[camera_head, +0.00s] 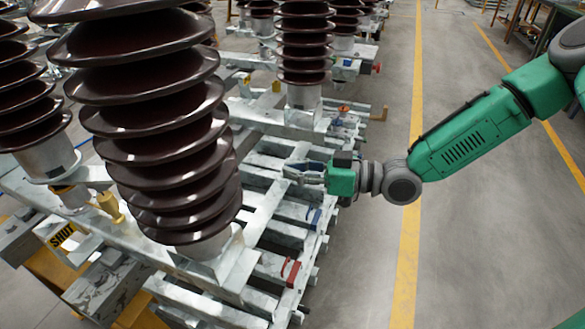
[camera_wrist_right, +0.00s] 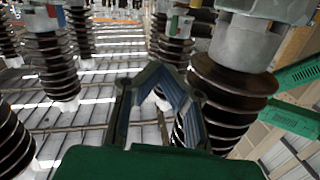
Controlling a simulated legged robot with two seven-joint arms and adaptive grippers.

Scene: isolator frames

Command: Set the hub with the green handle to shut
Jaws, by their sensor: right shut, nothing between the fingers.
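My right gripper (camera_head: 288,171) reaches in from the right over the pale metal frame. It is shut and empty, and its fingers also show in the right wrist view (camera_wrist_right: 160,70). I cannot make out a green handle for certain in the head view. Handles that show are a yellow one (camera_head: 110,206), a red one (camera_head: 290,272) and a blue one (camera_head: 313,217). The gripper stands apart from the yellow and red handles. My left gripper is out of view.
Large brown ribbed insulators (camera_head: 165,120) stand on the frames, left of the gripper. The grey floor (camera_head: 365,260) with a yellow line is clear right of the frames.

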